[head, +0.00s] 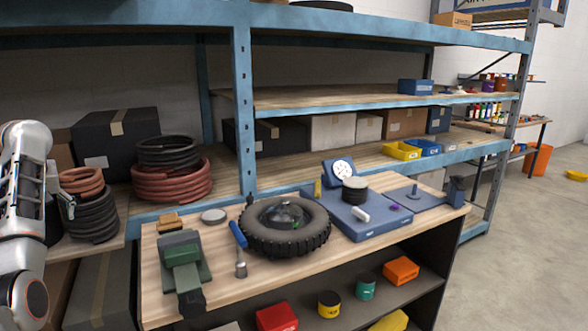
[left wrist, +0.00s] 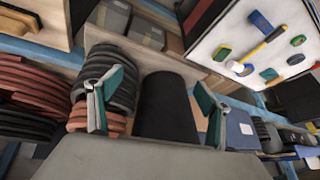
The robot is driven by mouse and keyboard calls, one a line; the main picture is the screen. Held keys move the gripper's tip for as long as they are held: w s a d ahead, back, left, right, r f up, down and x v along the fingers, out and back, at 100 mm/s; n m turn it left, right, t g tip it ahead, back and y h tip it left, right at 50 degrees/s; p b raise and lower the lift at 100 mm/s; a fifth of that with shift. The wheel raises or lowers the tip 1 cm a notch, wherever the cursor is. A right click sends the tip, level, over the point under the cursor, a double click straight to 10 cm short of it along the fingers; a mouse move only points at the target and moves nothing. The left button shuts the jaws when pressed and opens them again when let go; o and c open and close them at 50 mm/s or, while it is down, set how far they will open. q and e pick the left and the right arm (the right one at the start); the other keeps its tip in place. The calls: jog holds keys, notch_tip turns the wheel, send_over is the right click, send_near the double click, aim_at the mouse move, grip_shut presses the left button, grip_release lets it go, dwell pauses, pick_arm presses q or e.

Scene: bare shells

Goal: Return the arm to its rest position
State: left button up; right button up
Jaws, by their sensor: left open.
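My left arm (head: 25,220) stands upright along the left edge of the head view. Its gripper (head: 66,205) shows partly there, in front of the coiled hoses on the lower shelf. In the left wrist view the two green-padded fingers of the left gripper (left wrist: 152,112) are spread apart with nothing held between them. A dark upright object (left wrist: 165,105) shows beyond the gap, apart from the fingers as far as I can tell. My right arm and gripper are out of view.
Black and red hose coils (head: 170,182) sit on the blue-framed shelf. The workbench (head: 330,258) to the right carries a tire (head: 284,238), a green vise-like tool (head: 182,262) and a blue device (head: 360,222). A white tool panel (left wrist: 250,45) shows upper right in the wrist view.

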pick_arm(q)
jog(key=s+a+r+n+y, duration=0.1)
jog(key=s+a+r+n, duration=0.15)
jog(key=s+a, duration=0.65)
jog(key=w+d+f+m+t+y, duration=0.1)
jog(key=w+f+m+y, duration=0.15)
jog(key=f, duration=0.65)
jog(key=w+d+f+m+t+y, duration=0.15)
jog(key=f+m, duration=0.25)
jog(key=f, duration=0.5)
jog(key=s+d+f+m+t+h, duration=0.2)
jog(key=d+f+m, duration=0.2)
jog(key=d+f, duration=0.4)
jog(key=s+d+f+m+t+h, duration=0.1)
jog(key=s+d+f+m, duration=0.3)
jog(key=f, duration=0.6)
jog(key=s+d+f+m+t+h, duration=0.1)
jog(key=s+d+f+m+h, duration=0.4)
jog(key=s+d, duration=0.7)
jog(key=s+d+f+m+h, duration=0.3)
jog(key=s+d+f, duration=0.5)
jog(key=d, duration=0.8)
jog(key=d+n+t, duration=0.1)
jog(key=d+n, duration=0.5)
jog(key=d, duration=0.7)
jog(key=shift+s+d+r+n+h, duration=0.15)
jog(key=shift+d+r+n+h, duration=0.05)
jog(key=shift+r+n+h, duration=0.25)
